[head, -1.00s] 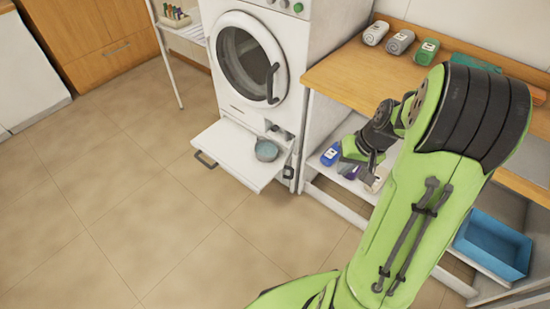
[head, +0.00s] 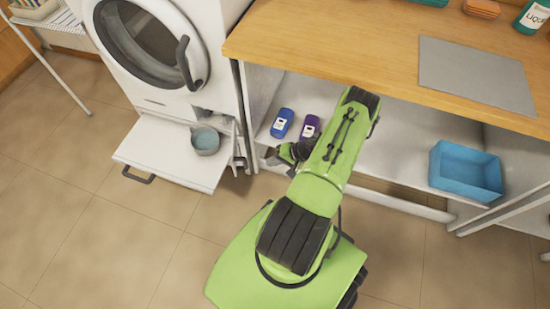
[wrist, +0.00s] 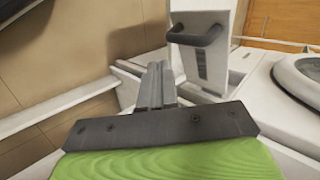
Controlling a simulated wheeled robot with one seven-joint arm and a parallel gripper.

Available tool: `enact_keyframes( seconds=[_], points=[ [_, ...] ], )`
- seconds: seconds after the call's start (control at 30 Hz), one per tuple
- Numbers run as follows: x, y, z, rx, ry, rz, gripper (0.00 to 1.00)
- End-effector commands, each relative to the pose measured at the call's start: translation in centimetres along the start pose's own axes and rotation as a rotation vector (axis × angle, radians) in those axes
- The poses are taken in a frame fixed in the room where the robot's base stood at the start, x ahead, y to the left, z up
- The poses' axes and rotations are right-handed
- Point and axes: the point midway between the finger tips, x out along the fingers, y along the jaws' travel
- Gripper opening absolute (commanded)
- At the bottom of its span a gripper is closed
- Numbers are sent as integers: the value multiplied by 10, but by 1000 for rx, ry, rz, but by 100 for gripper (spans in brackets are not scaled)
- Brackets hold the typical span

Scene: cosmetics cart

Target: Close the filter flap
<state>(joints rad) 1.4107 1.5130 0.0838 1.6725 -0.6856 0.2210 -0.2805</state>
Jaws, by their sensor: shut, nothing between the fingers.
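The filter flap (head: 236,142) is a small narrow white panel with a dark handle, standing swung out at the lower right of the washing machine (head: 215,60). In the wrist view the flap (wrist: 190,62) stands just beyond and to the right of my fingers, its dark bar handle facing me. My gripper (wrist: 154,72) is shut and empty, apart from the flap as far as I can tell. In the head view my gripper (head: 270,158) is to the right of the flap, partly hidden by my arm.
A pulled-out white shelf (head: 165,160) with a dark handle carries a blue-grey bowl (head: 205,140). To the right is a wooden bench (head: 320,45), with blue and purple bottles (head: 283,122) and a blue bin (head: 465,172) on its lower shelf. The floor in front is free.

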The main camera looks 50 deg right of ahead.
Motion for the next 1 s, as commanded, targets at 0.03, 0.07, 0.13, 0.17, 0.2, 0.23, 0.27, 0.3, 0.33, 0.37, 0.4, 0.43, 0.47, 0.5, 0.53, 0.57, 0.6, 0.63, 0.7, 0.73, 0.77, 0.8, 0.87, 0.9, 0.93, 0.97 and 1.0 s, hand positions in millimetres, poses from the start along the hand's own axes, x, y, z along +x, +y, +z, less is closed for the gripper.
enact_keyframes(
  seconds=[0.03, 0.07, 0.13, 0.17, 0.2, 0.23, 0.27, 0.3, 0.33, 0.37, 0.4, 0.43, 0.47, 0.5, 0.53, 0.57, 0.6, 0.63, 0.7, 0.73, 0.77, 0.8, 0.87, 0.9, 0.93, 0.97, 1.0],
  points=[
    [14, 2, 0, -2, -2, 0, 0],
    [21, 2, 1, -1, -3, 0, 0],
    [37, 2, 1, -2, -3, -1, 0],
    [43, 2, 1, -2, -2, -1, 0],
    [50, -1, 0, -2, -3, 0, 0],
    [53, -6, 0, -3, -2, 0, 0],
    [57, -10, 0, -3, -3, -1, 0],
    [61, -15, 0, -3, -2, 0, 0],
    [64, -17, 0, -3, -2, 1, 0],
    [66, -20, 0, -2, -1, 2, 0],
    [68, -22, 0, -1, -1, 2, 0],
    [70, -24, 0, -1, -1, 1, 0],
    [71, -25, 0, -1, -1, 1, 0],
    [72, -26, 0, -1, -1, 1, 0],
    [72, -27, 0, -1, -1, 1, 0],
    [72, -27, 0, -1, 0, 1, 0],
    [72, -27, 0, 0, 0, 2, 0],
    [72, -27, 0, 0, 0, 2, 0],
    [72, -27, 0, 0, -1, 1, 0],
    [72, -27, 0, 0, -1, 2, 0],
    [72, -27, 0, 0, -1, 2, 0],
    [72, -27, 0, 1, 0, 1, 0],
    [72, -27, 1, 5, 4, 1, 0],
    [72, -28, 1, 10, 8, 1, 0],
    [72, -28, 2, 16, 13, 1, 0],
    [73, -29, 3, 23, 21, 1, 0],
    [74, -30, 4, 36, 34, 1, 0]
  ],
)
